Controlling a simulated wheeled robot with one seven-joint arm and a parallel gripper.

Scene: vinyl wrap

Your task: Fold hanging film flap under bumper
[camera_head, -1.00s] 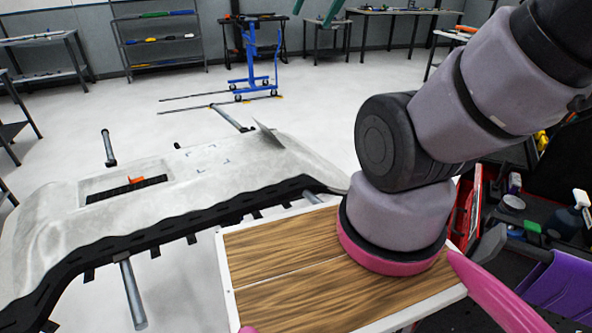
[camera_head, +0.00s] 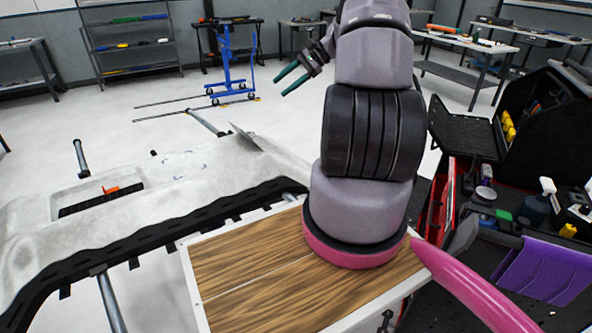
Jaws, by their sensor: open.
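The bumper (camera_head: 110,238) lies at the left on stand bars, covered in pale grey film with a dark strip along its near edge. A corner of film (camera_head: 243,138) sticks up at its far right end; I cannot tell if this is the hanging flap. Short dark tabs hang along the near edge. My gripper (camera_head: 285,84), with two green fingers, is open and empty, raised in the air beyond the bumper's right end and apart from it. The underside of the bumper is hidden.
A tool cart (camera_head: 520,220) with bottles, a purple item (camera_head: 558,262) and an open black case stands at the right. A blue wheeled stand (camera_head: 230,72) is on the floor behind. A shelf (camera_head: 128,40) and tables line the back wall. The floor between is clear.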

